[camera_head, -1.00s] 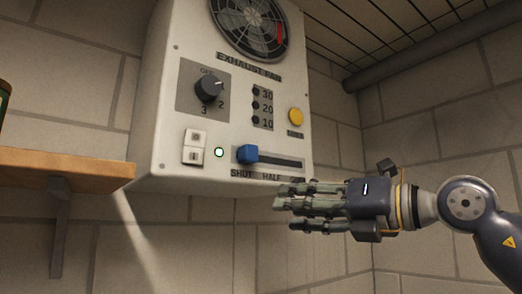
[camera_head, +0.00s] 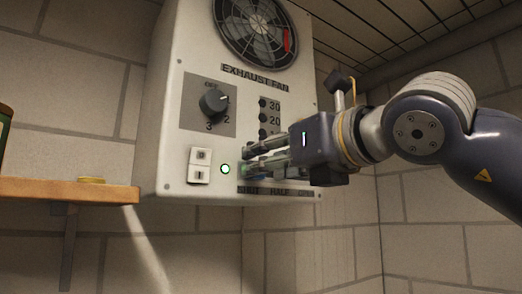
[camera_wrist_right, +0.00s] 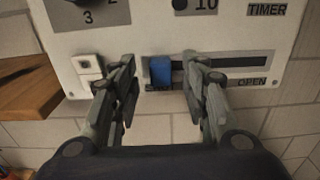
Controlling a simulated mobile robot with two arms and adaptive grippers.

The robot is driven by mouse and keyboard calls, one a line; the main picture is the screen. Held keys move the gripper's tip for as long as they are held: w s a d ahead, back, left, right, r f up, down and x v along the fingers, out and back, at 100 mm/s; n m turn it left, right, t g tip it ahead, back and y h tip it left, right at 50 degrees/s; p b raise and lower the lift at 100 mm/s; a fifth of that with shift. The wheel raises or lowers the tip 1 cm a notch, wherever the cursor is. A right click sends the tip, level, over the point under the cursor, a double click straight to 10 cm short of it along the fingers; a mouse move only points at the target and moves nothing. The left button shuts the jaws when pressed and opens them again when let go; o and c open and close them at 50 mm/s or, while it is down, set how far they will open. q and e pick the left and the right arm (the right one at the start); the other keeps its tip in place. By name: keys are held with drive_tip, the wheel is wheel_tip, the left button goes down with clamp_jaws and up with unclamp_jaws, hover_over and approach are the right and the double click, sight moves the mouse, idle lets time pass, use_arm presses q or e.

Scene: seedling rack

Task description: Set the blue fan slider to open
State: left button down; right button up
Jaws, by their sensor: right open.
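The blue fan slider (camera_wrist_right: 161,70) sits at the left, SHUT end of its dark horizontal slot (camera_wrist_right: 232,64) in the right wrist view. The OPEN label (camera_wrist_right: 252,82) is at the slot's right end. My right gripper (camera_wrist_right: 158,82) is open, with one finger on each side of the slider and a visible gap to the left finger. In the head view my right gripper (camera_head: 252,160) is at the lower front of the exhaust fan panel (camera_head: 175,110) and hides the slider. My left gripper is not in view.
Above the slot are a dial (camera_head: 213,102) and a fan grille (camera_head: 257,32). A white rocker switch (camera_head: 199,166) and a lit green lamp (camera_head: 225,169) are left of my fingers. A wooden shelf (camera_head: 50,190) stands at the lower left.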

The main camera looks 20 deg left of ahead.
drive_tip(key=shift+p+x, duration=0.5)
drive_tip(key=shift+x, duration=0.9)
